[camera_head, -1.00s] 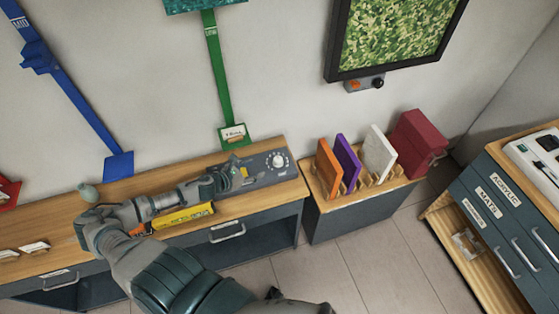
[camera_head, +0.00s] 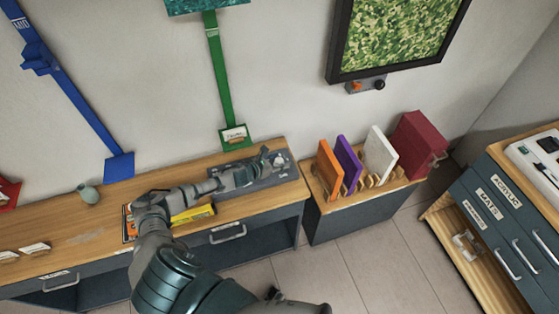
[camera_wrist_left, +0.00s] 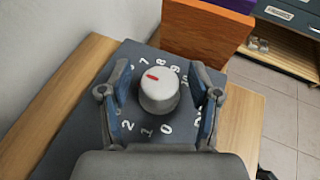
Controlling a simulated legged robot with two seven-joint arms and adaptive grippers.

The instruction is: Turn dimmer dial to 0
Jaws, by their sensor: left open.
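The dimmer dial (camera_wrist_left: 158,92) is a round light-grey knob with a red mark, set on a dark panel (camera_wrist_left: 75,130) with white numerals around it. The red mark points up and left in the left wrist view, near the 7; the 0 is at the bottom. My left gripper (camera_wrist_left: 160,72) is open, with one finger on each side of the knob and gaps visible between fingers and knob. In the head view, my left gripper (camera_head: 268,160) is over the panel (camera_head: 289,172) on the wooden bench and mostly hides the dial. My right gripper is not in view.
A yellow box (camera_head: 195,213) lies on the bench (camera_head: 110,208) beside my left forearm. A rack right of the panel holds orange (camera_head: 329,168), purple (camera_head: 348,163) and white (camera_head: 379,157) boards.

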